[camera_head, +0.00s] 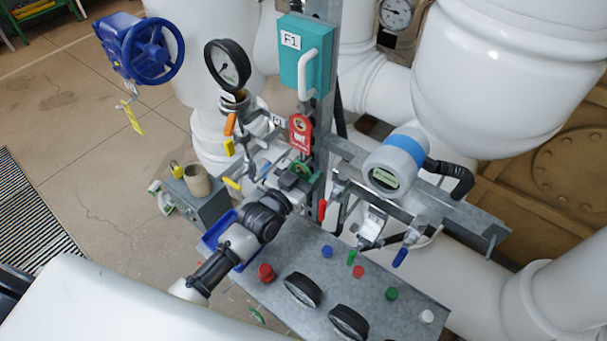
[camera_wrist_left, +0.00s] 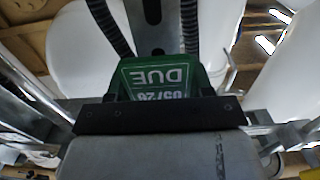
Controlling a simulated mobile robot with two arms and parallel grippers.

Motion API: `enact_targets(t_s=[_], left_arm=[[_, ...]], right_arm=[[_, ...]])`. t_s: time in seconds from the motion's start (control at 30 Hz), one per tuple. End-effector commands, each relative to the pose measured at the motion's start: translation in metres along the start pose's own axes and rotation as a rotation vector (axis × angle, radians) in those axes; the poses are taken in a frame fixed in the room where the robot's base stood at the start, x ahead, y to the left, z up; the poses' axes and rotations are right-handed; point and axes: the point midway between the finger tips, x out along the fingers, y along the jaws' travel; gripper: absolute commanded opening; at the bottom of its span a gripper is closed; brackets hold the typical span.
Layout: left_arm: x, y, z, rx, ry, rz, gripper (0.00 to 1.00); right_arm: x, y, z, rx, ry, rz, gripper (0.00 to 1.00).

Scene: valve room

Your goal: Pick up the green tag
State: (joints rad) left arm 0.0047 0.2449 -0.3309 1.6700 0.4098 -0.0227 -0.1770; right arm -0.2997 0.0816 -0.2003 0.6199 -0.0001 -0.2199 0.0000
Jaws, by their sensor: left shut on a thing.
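The green tag (camera_wrist_left: 160,78) shows upside down in the left wrist view, with the white words "DUE" and "05/26". My left gripper (camera_wrist_left: 155,115) is shut on it; its dark finger bar crosses the tag's near edge. In the head view my left gripper (camera_head: 283,192) reaches in from the lower left to the valve pipework, with dark green (camera_head: 293,179) at its tip. The arm and fingers hide part of the tag there. My right gripper is not in view.
A red tag (camera_head: 300,134) hangs just above the gripper on the post. A metal panel (camera_head: 330,275) with gauges and coloured buttons lies in front. A blue tray (camera_head: 217,230) and a beige cup (camera_head: 196,180) are to the left. White pipes (camera_head: 520,75) fill the right.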

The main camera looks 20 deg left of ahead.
Motion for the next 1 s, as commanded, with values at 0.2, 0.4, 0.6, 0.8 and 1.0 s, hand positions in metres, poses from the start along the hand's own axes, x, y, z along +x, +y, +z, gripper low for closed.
enact_targets(t_s=[0.2, 0.4, 0.6, 0.8, 1.0], left_arm=[[0.0, 0.0, -0.004, -0.001, 0.003, -0.001, 0.3], [-0.032, 0.0, -0.003, 0.0, -0.003, 0.0, 0.3], [-0.087, 0.0, -0.001, 0.001, -0.005, 0.001, 0.3], [-0.138, 0.0, -0.002, 0.001, -0.004, 0.0, 0.3], [-0.168, 0.0, -0.004, 0.0, -0.003, 0.0, 0.3]], right_arm=[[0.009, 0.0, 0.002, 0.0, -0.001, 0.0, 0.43], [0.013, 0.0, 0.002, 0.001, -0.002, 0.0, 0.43], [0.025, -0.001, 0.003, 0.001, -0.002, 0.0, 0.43], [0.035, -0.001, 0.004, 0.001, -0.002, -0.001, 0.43], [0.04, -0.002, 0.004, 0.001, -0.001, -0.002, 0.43]])
